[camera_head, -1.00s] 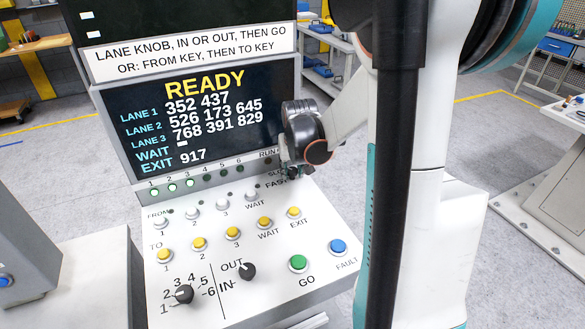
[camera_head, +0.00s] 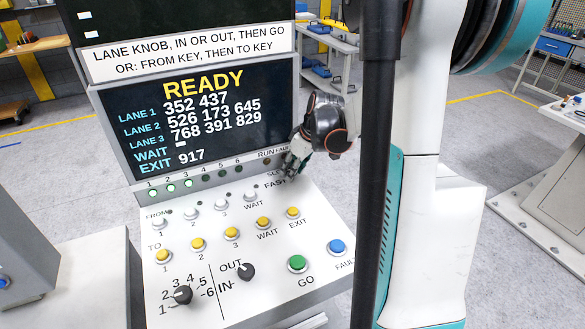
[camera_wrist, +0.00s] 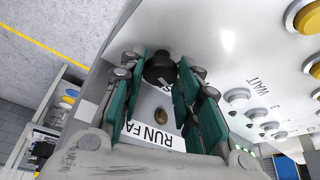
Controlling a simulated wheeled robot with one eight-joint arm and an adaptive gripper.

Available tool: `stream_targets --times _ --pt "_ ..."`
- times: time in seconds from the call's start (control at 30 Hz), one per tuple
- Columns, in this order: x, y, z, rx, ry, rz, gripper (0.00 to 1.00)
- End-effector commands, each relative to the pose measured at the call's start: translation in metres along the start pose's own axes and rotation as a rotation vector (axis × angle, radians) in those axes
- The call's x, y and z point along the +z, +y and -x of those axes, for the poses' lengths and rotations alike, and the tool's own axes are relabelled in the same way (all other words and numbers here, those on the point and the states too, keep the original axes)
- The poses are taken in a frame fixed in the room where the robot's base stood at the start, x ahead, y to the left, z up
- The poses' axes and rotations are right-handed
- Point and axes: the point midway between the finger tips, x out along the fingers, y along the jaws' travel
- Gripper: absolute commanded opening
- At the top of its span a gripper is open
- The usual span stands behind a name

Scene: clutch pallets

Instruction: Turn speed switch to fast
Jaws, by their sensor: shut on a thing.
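The speed switch is a black round knob (camera_wrist: 159,70) at the upper right of the control panel (camera_head: 225,218), by the partly covered SLOW and FAST labels. My gripper (camera_head: 287,168) is down at this corner and hides the knob in the head view. In the wrist view, the green-padded fingers of my gripper (camera_wrist: 160,72) are on either side of the knob and shut on it. The pointer of the knob cannot be made out, so its setting is not clear.
The panel has white FROM keys, yellow TO keys (camera_head: 232,233), a green GO button (camera_head: 297,263), a blue FAULT button (camera_head: 337,247) and two other black knobs. The screen (camera_head: 200,115) behind reads READY. A small lamp (camera_wrist: 190,117) lies between my fingers.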

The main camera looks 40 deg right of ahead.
Motion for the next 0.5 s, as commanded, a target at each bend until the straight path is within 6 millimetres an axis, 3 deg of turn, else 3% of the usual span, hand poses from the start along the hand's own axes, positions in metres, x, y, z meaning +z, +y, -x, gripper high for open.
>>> stream_targets --times 0.5 --pt "-0.0004 0.0025 -0.0001 -0.103 0.0 0.251 0.07"
